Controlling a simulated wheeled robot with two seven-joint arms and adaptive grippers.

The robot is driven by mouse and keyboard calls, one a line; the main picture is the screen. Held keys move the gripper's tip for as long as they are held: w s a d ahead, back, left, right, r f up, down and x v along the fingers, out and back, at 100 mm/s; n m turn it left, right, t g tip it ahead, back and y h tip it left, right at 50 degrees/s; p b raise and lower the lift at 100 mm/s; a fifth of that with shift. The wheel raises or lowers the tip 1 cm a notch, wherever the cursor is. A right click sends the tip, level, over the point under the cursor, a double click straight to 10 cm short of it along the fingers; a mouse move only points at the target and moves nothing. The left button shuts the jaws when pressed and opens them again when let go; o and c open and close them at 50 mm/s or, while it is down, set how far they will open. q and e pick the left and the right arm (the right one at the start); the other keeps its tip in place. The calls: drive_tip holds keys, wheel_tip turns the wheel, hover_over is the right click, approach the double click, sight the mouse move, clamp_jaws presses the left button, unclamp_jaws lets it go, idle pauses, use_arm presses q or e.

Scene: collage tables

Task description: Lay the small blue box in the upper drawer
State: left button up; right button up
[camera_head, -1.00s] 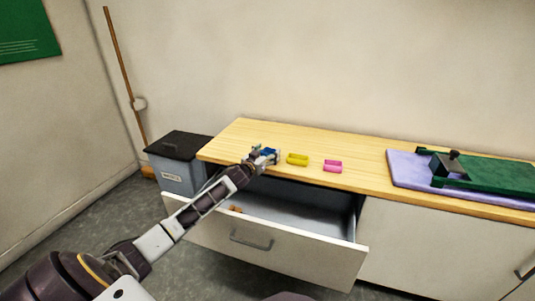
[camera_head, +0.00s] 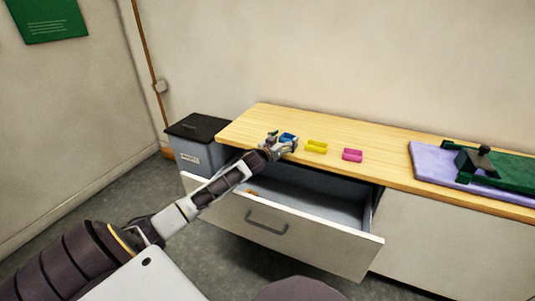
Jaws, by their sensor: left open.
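The small blue box (camera_head: 288,137) sits on the wooden counter, at the left of a row with a yellow box and a pink box. My left gripper (camera_head: 284,141) is open at the blue box, its fingers around or beside it; I cannot tell which, and they partly hide it. The upper drawer (camera_head: 320,203) stands pulled out below the counter, in front of it. A small orange-brown thing lies at its left inside; the rest of its visible floor is bare. My left forearm crosses over the drawer's left part. My right gripper is not in view.
The yellow box (camera_head: 316,147) and the pink box (camera_head: 352,155) stand to the right of the blue one. A green board with a dark tool (camera_head: 480,160) lies on a purple mat (camera_head: 430,172) at the right. A grey bin (camera_head: 195,155) stands left of the counter.

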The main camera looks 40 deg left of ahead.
sight(285, 140)
use_arm(q)
drive_tip(key=shift+s+d+r+p, duration=0.1)
drive_tip(key=shift+s+p, duration=0.6)
drive_tip(key=shift+s, duration=0.65)
drive_tip(key=shift+s+p, duration=0.3)
drive_tip(key=shift+s, duration=0.5)
drive_tip(key=shift+s+p, duration=0.3)
drive_tip(key=shift+s, duration=0.25)
drive_tip(key=s+p, duration=0.2)
drive_tip(key=s, duration=0.5)
drive_tip(key=shift+s+d, duration=0.2)
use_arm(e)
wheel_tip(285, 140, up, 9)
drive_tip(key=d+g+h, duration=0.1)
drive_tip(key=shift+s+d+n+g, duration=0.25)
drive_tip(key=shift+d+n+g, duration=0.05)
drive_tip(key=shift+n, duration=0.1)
use_arm(q)
drive_tip(key=shift+r, duration=0.15)
drive_tip(key=shift+c, duration=0.4)
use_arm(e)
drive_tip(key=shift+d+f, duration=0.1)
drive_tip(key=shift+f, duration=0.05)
